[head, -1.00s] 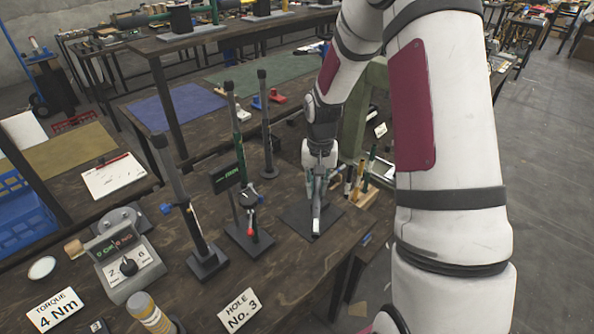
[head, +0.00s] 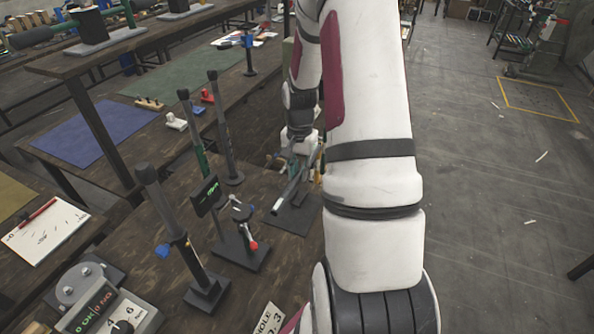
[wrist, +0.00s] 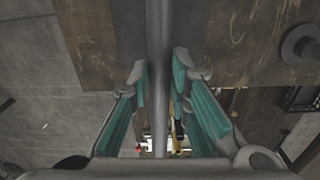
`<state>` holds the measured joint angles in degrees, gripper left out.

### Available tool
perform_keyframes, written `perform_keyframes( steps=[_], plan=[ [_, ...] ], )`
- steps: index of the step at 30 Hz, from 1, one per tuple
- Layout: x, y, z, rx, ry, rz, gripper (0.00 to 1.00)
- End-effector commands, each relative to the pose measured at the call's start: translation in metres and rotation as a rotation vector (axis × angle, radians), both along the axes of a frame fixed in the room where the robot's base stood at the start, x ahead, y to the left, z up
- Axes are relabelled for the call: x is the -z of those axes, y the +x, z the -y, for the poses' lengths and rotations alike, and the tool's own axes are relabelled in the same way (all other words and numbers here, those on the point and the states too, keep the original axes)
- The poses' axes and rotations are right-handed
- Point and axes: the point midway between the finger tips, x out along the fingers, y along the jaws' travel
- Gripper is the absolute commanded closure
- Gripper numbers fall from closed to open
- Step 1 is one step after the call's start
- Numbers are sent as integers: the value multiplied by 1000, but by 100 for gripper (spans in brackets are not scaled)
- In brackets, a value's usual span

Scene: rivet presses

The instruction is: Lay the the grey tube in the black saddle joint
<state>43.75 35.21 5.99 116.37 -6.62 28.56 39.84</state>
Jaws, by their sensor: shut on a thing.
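My gripper (head: 302,165) is low over the right edge of the workbench in the head view, partly behind my arm. It is shut on the grey tube (head: 290,188), which slants down-left over a dark square plate (head: 292,218). In the wrist view the grey tube (wrist: 158,45) runs straight up between the teal-padded fingers (wrist: 158,95). I cannot tell for sure which part is the black saddle joint. A black stand with a small clamp and red knob (head: 253,245) stands left of the tube, apart from it.
Black upright posts (head: 225,140) and a stand with a blue knob (head: 195,250) rise left of the gripper. A small dark display (head: 205,195) is among them. A blue mat (head: 95,125) lies further back. Open floor (head: 480,200) is to the right.

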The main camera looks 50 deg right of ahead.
Motion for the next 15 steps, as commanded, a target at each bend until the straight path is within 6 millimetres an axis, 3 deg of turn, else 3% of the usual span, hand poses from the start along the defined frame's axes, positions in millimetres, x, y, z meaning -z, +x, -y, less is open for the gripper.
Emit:
perform_keyframes(
  steps=[15],
  plan=[
    [31, 1, 0, -1, 1, -1, 100]
  ],
)
